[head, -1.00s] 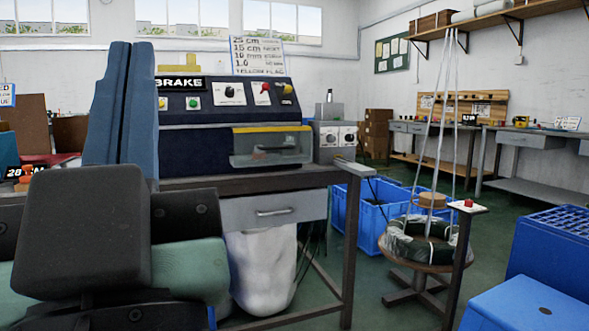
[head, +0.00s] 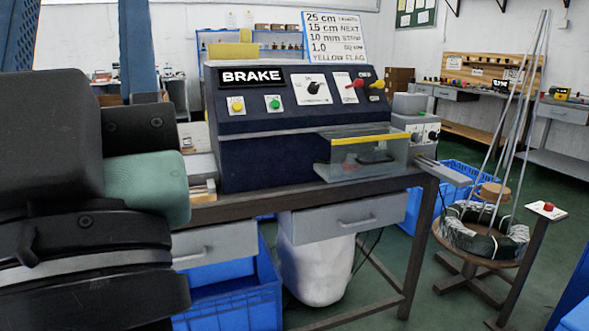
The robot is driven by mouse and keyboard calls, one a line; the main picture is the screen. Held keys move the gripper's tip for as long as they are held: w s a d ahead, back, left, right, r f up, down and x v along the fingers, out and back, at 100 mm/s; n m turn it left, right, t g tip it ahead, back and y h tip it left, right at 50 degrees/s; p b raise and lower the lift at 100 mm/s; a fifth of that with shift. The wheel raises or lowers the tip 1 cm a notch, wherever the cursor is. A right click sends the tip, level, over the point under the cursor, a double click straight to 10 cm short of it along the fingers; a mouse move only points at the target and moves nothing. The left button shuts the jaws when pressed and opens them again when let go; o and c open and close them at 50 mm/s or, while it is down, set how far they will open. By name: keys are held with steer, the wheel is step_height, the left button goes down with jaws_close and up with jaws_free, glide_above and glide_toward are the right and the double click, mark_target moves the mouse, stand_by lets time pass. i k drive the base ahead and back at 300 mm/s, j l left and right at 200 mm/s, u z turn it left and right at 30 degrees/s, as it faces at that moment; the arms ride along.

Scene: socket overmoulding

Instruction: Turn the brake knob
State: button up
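The dark blue machine (head: 262,142) stands on the bench with a "BRAKE" sign (head: 252,76) on its sloped panel. On the panel are a yellow button (head: 237,106), a green button (head: 274,104), a black rotary knob (head: 314,88) on a white plate, a red-handled control (head: 355,84) and a yellow knob (head: 376,85). I cannot tell from the lettering which control is the brake knob. My arm's dark and green links fill the left side, clear of the panel controls. My gripper is not in view.
A clear guard box (head: 360,155) with a yellow edge juts from the machine's front. The bench (head: 300,203) has drawers below. A coil stand (head: 485,235) and a red button post (head: 546,208) stand at right. Blue crates (head: 235,295) are under the bench.

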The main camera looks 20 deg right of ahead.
mark_target(550, 207)
steer(key=i+z, duration=0.8)
steer(key=z, duration=0.2)
steer(key=i+j+z, duration=0.25)
steer(key=z, duration=0.25)
steer(key=i+l+z, duration=0.2)
steer(key=i+z, duration=0.7)
steer(key=i+j+z, duration=0.1)
steer(key=i+z, duration=0.35)
steer(key=i, duration=0.45)
steer(key=i+l, duration=0.15)
steer(key=i, duration=0.35)
steer(key=j+u, duration=0.05)
